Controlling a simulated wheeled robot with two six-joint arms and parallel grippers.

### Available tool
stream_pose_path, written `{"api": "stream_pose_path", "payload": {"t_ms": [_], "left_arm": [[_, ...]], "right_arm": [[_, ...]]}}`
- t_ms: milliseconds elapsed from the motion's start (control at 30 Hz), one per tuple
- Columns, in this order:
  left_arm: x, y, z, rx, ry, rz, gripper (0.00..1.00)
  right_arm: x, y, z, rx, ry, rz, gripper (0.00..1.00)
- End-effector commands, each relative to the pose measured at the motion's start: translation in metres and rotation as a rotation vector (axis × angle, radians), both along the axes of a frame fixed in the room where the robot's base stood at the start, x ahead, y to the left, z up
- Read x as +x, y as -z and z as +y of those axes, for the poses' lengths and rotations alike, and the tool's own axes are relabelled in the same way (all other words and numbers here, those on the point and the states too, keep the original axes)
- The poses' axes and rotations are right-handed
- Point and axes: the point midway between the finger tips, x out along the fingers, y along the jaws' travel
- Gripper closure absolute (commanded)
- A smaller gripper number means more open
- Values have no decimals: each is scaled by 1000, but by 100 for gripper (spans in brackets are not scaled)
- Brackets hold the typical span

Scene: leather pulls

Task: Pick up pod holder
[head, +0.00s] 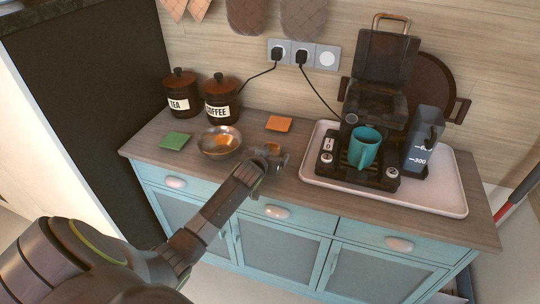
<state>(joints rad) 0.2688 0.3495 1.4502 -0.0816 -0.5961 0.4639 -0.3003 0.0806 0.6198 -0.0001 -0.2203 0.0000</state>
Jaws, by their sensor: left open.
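My left gripper (272,157) reaches in from the lower left and is open just above the wooden counter, in front of the orange packet. A small brownish piece (274,147) shows at its fingertips; it may be the pod holder, but it is too small and too covered by the fingers to be sure. I cannot tell whether the fingers touch it. The coffee machine (378,102) stands to the right with its lid raised and a teal mug (364,147) on its front. My right gripper is not in view.
A metal bowl (219,142) sits left of my gripper, with a green packet (175,140) and an orange packet (279,123) nearby. Tea (180,88) and coffee (221,100) jars stand behind. A white tray (450,200) carries the machine and a water tank (423,142).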

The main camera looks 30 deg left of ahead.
Motion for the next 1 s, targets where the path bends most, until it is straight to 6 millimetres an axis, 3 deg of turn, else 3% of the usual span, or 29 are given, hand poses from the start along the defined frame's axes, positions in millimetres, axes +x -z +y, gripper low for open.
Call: {"api": "stream_pose_path", "payload": {"t_ms": [267,633,867,1000], "left_arm": [[1,1,0,0,0,0,9],[1,1,0,0,0,0,58],[1,-1,0,0,1,-1,58],[2,-13,0,1,1,-5,58]], "right_arm": [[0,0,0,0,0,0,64],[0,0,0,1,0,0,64],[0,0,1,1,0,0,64],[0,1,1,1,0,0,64]]}}
